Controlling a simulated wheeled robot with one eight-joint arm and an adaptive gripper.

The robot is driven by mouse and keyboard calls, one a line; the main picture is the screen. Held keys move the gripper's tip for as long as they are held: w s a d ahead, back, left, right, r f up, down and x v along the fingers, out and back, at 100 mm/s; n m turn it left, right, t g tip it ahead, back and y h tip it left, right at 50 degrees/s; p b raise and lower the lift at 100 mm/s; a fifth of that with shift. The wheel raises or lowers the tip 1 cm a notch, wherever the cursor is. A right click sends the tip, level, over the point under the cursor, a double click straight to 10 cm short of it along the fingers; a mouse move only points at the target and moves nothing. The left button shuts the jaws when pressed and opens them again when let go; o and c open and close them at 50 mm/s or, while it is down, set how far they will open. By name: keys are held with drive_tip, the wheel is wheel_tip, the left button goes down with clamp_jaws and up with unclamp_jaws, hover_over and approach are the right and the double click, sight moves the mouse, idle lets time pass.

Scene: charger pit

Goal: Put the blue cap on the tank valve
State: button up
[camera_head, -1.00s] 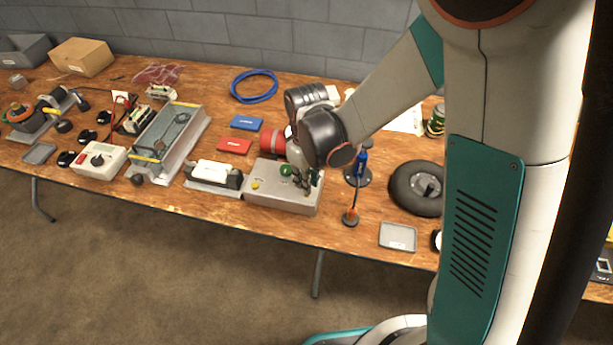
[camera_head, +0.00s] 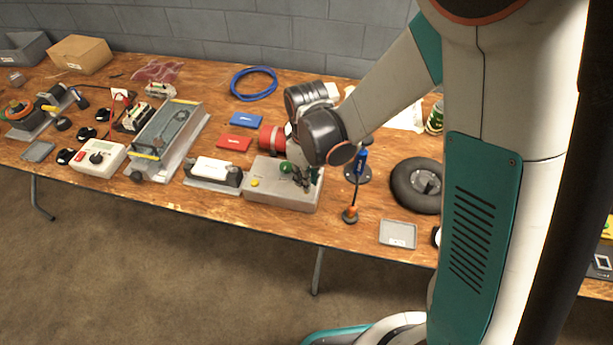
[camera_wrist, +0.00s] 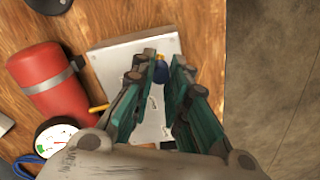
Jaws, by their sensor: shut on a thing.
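My gripper (camera_wrist: 166,66) points down over the grey box (camera_wrist: 120,50) in the wrist view, its teal-padded fingers close together. They are shut on the blue cap (camera_wrist: 162,72), a small dark-blue piece that shows between the fingertips. In the head view, my gripper (camera_head: 303,182) is over the right part of the box (camera_head: 280,198), and the cap cannot be made out there. The red tank (camera_head: 272,139) lies behind the box; the wrist view shows it at left (camera_wrist: 48,80) with a round gauge (camera_wrist: 55,137) near its end. I cannot make out its valve clearly.
A blue-and-orange tool (camera_head: 355,185) stands upright right of the box, near a black wheel (camera_head: 417,185) and a grey tray (camera_head: 398,235). Red (camera_head: 234,144) and blue (camera_head: 246,120) flat pieces lie left of the tank. A white unit (camera_head: 213,172) sits left of the box.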

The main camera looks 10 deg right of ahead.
drive_tip(key=shift+f+b, duration=1.15)
drive_tip(key=shift+f, duration=0.2)
drive_tip(key=o, duration=0.8)
drive_tip(key=shift+r, duration=0.1)
wheel_tip(320, 180, up, 12)
idle(0.8)
